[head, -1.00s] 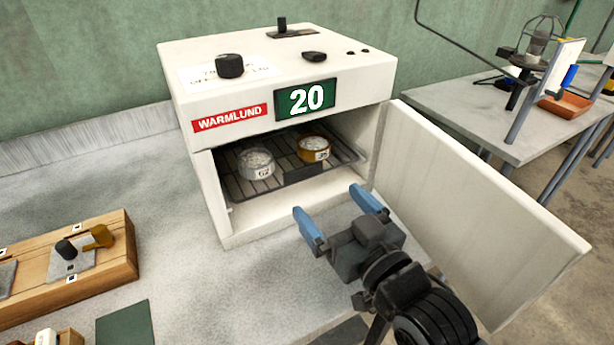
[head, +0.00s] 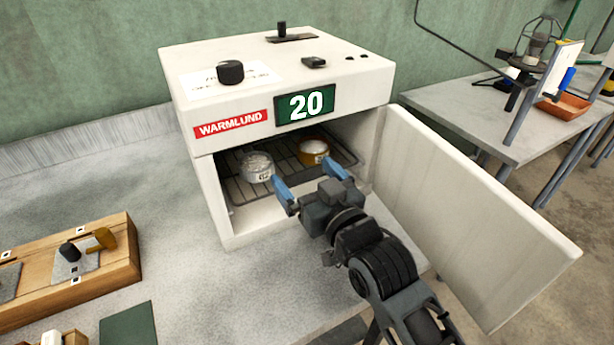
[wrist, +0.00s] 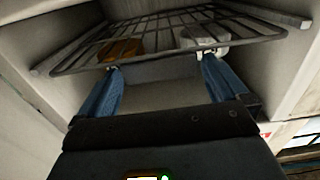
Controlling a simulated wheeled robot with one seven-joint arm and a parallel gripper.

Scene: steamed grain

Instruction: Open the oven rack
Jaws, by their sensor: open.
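The oven (head: 290,70) stands on the bench with its door (head: 465,205) swung open to the right. Inside, a dark wire rack (head: 291,157) carries a silver tin (head: 256,170) and an orange-brown tin (head: 313,153). My gripper (head: 305,173) is open at the oven's mouth, in front of the rack. In the wrist view its blue fingers (wrist: 160,66) reach the rack's front edge, one on each side of a grey front plate (wrist: 162,70) below the wires. I cannot tell whether they touch it. In the head view my gripper hides this plate.
A wooden block (head: 75,265) with small parts lies on the bench at left, near a dark green pad (head: 128,325). The open door bounds the space right of my arm. A grey side table (head: 470,110) stands beyond it.

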